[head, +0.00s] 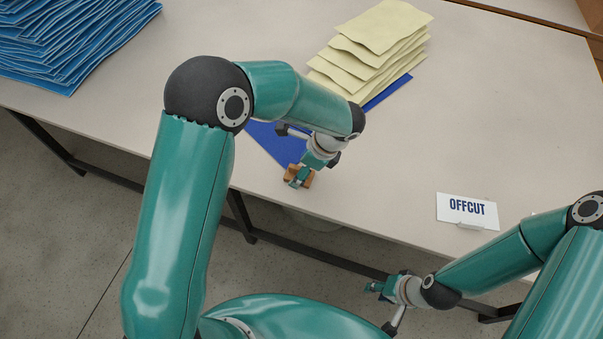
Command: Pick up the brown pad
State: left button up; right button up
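The brown pad (291,171) is a small block near the table's front edge, beside the blue sheet. My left gripper (301,174) is at the pad and covers its middle. Brown shows on both sides of its fingers, and I cannot tell whether they are shut on it. Whether the pad touches the table is also hidden. My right gripper (378,291) hangs in front of the table edge, away from the pad. Its fingertips look slightly apart, with nothing seen between them.
A stack of pale yellow sheets (372,48) lies behind my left gripper, on a blue sheet (268,140). More blue sheets (70,35) are piled at the far left. A white OFFCUT sign (467,210) stands at the front right. The table (500,110) is clear at right.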

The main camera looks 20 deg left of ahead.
aim_at(299, 169)
pick_arm(q)
jog(key=shift+x, duration=1)
jog(key=shift+r, duration=0.1)
jog(key=c, duration=1.1)
jog(key=shift+o, duration=0.2)
jog(key=shift+r, duration=0.1)
notch_tip(299, 169, up, 20)
jog(key=shift+p, duration=0.3)
